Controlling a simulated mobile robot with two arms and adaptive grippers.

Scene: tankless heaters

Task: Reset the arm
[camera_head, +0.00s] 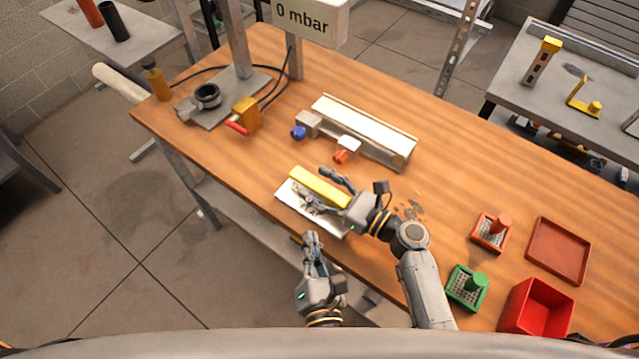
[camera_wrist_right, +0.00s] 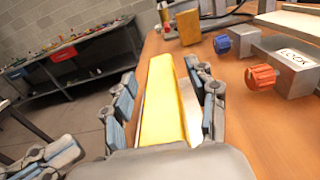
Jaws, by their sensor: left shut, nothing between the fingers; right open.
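My right gripper (camera_head: 318,191) is open over a yellow bar (camera_head: 320,187) near the table's front edge. In the right wrist view the yellow bar (camera_wrist_right: 163,100) lies between the two spread fingers of that gripper (camera_wrist_right: 166,95); I cannot tell whether they touch it. A pale metal plate (camera_head: 322,220) shows beside the bar, partly hidden by the gripper. My left gripper (camera_head: 312,243) is shut and empty, lower in the head view by the front edge. Part of it also shows at the lower left of the wrist view (camera_wrist_right: 45,160).
A long metal unit (camera_head: 365,130) with blue and red knobs lies behind the right gripper. A stand (camera_head: 235,85) with cables is at the back left. Red and green trays (camera_head: 555,250) and a red bin (camera_head: 535,305) sit on the right. Wood between them is mostly clear.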

